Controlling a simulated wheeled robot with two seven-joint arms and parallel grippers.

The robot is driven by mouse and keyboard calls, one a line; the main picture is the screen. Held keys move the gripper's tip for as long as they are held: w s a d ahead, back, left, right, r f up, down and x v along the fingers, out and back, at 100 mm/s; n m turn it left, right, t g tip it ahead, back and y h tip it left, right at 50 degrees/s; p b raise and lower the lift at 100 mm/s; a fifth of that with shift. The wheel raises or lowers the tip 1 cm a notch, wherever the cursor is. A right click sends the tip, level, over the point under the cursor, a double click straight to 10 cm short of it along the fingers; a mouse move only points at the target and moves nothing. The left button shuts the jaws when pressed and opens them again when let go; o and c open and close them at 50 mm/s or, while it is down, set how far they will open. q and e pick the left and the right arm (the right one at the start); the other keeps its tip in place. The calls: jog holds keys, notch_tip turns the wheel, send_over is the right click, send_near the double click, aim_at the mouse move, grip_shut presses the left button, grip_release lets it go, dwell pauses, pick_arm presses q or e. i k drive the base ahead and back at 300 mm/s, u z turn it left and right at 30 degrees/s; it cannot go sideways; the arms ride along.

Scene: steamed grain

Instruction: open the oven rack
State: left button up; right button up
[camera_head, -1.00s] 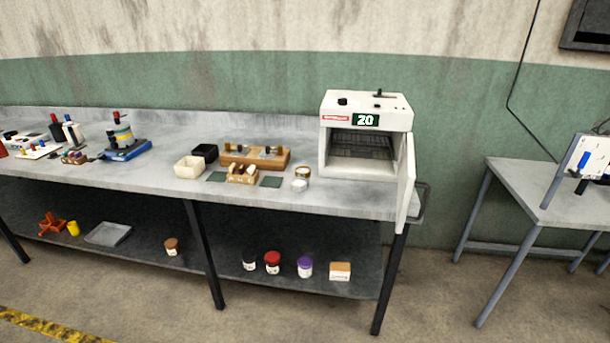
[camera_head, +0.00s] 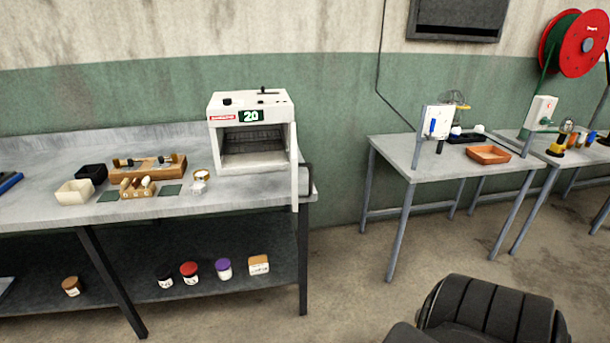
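The oven (camera_head: 252,172) is a white box with a green display reading 20, on the right end of the grey workbench. Its door (camera_head: 294,168) stands open, swung out on the right side toward me and seen nearly edge-on. The dark wire rack (camera_head: 253,141) shows inside the oven's cavity; details of the rack are too small to tell. Neither of my grippers is in view.
A black padded seat-like object (camera_head: 490,315) is at lower right. Floor lies clear before the bench.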

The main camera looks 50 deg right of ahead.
aim_at(258, 147)
jog(key=k, duration=0.7)
jog(key=z, duration=1.2)
jog(key=i, duration=0.5)
jog(key=z, duration=0.05)
